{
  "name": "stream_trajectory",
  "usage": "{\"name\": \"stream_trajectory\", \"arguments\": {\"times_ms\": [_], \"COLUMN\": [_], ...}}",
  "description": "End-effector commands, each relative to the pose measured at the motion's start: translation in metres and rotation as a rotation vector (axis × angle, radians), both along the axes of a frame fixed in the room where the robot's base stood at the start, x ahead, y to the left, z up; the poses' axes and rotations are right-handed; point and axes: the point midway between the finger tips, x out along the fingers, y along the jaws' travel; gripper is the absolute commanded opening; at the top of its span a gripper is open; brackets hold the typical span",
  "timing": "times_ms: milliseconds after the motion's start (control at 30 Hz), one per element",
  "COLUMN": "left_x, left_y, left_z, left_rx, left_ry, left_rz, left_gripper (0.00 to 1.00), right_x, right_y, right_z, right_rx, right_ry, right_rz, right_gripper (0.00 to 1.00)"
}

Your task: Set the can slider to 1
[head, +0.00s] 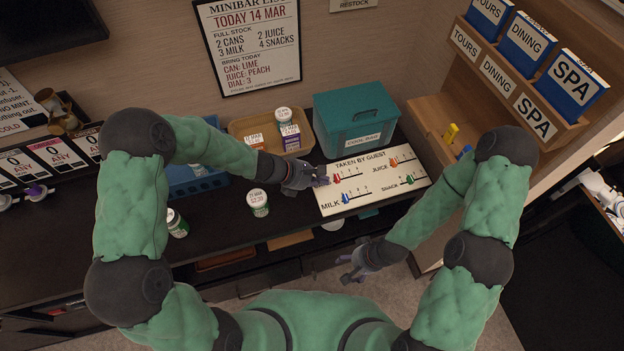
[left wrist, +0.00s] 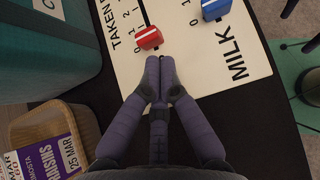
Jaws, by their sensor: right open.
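The white slider board (head: 331,208) headed TAKEN BY GUEST lies on the dark counter. Its red slider knob (head: 337,179) is at the left, 0 end of its scale; its label is hidden by my left gripper. My left gripper (head: 324,181) is at the board's left edge beside this knob. In the left wrist view its fingertips (left wrist: 160,62) are together and empty, just short of the red knob (left wrist: 148,38); I cannot tell whether they touch. My right gripper (head: 352,268) is open and empty, low in front of the counter.
The board also has a blue MILK knob (head: 346,198), an orange JUICE knob (head: 394,162) and a green SNACK knob (head: 411,180). A teal cool bag (head: 355,115) and a tan basket (head: 241,126) stand behind. A white-green can (head: 258,203) stands left of the board.

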Motion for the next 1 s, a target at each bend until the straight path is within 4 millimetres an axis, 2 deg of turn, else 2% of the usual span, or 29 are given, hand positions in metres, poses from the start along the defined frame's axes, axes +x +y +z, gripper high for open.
{"name": "stream_trajectory", "arguments": {"times_ms": [167, 567, 800, 1000], "left_x": [0.004, 0.005, 0.014, 0.015], "left_y": [-0.01, -0.012, -0.034, -0.035], "left_z": [-0.01, -0.01, -0.011, -0.01], "left_rx": [0.001, 0.0, 0.0, 0.0], "left_ry": [0.0, -0.001, -0.002, 0.0], "left_rz": [-0.001, 0.001, -0.003, 0.0], "left_gripper": [0.0, 0.0, 0.0, 0.0], "right_x": [0.0, 0.0, 0.0, 0.0], "right_y": [0.0, 0.0, 0.0, 0.0], "right_z": [-0.006, -0.006, -0.01, -0.009], "right_rx": [0.0, 0.0, 0.0, 0.0], "right_ry": [0.0, 0.0, 0.0, 0.0], "right_rz": [0.0, 0.0, 0.0, 0.0], "right_gripper": [0.74, 0.74, 0.74, 0.74]}}
